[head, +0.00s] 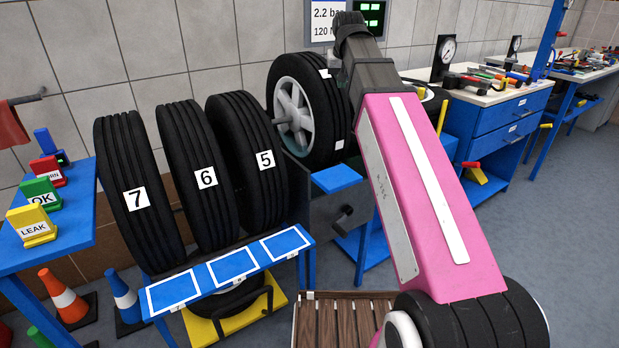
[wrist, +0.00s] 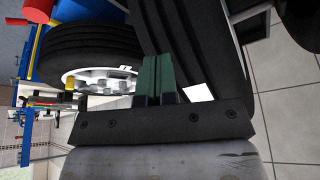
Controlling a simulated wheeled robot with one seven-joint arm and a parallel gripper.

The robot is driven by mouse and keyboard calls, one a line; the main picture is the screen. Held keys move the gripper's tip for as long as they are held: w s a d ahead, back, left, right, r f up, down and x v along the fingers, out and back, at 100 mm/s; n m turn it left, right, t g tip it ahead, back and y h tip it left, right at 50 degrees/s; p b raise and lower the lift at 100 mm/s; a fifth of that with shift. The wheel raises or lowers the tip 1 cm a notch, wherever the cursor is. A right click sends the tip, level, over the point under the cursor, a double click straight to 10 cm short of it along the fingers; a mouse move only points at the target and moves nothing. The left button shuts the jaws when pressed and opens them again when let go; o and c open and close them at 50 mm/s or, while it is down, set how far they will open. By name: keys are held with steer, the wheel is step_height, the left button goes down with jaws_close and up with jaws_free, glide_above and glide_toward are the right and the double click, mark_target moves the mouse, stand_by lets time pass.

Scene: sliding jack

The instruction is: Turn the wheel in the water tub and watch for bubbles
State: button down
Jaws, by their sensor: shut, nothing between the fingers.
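The wheel (head: 330,110), a black tyre on a silver spoked rim, stands upright at the grey tub (head: 325,212) in the head view. White marks show on its tread. The lower rim looks teal, but the water surface is mostly hidden and I see no clear bubbles. My gripper (wrist: 158,80) is shut and empty, its green fingertips together in the wrist view. They overlap a dark tyre (wrist: 190,45) with a white mark (wrist: 198,92); I cannot tell if they touch it. In the head view my arm hides the fingers and part of the wheel.
LEAK (head: 32,226) and OK (head: 40,195) blocks sit on a blue table at left. Cones (head: 65,298) stand below. A workbench (head: 500,98) is at right.

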step_height(320, 180, up, 10)
steer(key=shift+s, duration=0.15)
stand_by(0.5)
steer(key=shift+d+r, duration=0.1)
glide_above(305, 54)
steer(key=s, duration=0.2)
steer(key=shift+w+d, duration=0.1)
steer(key=shift+w, duration=0.05)
stand_by(0.5)
steer(key=shift+f, duration=1.5)
